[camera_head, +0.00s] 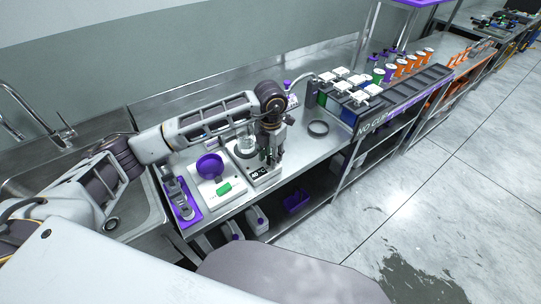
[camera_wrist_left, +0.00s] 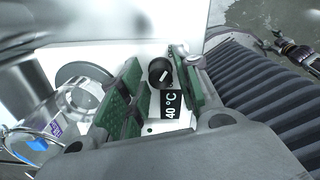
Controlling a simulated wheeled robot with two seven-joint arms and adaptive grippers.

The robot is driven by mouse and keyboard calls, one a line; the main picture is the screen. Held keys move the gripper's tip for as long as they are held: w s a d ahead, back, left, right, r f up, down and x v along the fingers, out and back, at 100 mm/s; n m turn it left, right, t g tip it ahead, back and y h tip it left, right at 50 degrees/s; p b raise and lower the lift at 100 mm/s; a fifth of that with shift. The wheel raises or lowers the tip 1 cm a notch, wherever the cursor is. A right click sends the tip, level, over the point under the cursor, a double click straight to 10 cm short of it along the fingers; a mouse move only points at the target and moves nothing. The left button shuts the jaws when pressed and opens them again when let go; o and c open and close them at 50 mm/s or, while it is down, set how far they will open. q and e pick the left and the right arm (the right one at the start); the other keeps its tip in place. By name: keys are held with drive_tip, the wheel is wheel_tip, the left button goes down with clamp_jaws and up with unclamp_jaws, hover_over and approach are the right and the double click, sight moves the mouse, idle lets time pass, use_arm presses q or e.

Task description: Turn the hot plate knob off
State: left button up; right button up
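The hot plate (camera_head: 262,178) is a white unit on the steel counter, with a dark display reading 40 °C. Its black knob (camera_wrist_left: 160,73) with a white pointer mark shows in the left wrist view, beside the display (camera_wrist_left: 171,104). The pointer lies at a slant there. My left gripper (camera_head: 271,154) points down over the hot plate. Its two green-padded fingers are apart, with the knob seen in the gap between them. I cannot tell if either pad touches the knob. In the head view the gripper hides the knob.
A glass beaker (camera_head: 246,147) stands on the hot plate, close to the left gripper; it also shows in the left wrist view (camera_wrist_left: 66,108). A scale with a purple bowl (camera_head: 209,166) and a green item (camera_head: 223,188) stand to the left. A dark ring (camera_head: 318,128) lies right.

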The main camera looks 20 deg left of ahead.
use_arm(q)
drive_tip(key=shift+o, duration=0.4)
wheel_tip(320, 180, up, 12)
idle(0.7)
drive_tip(key=shift+f, duration=0.1)
idle(0.5)
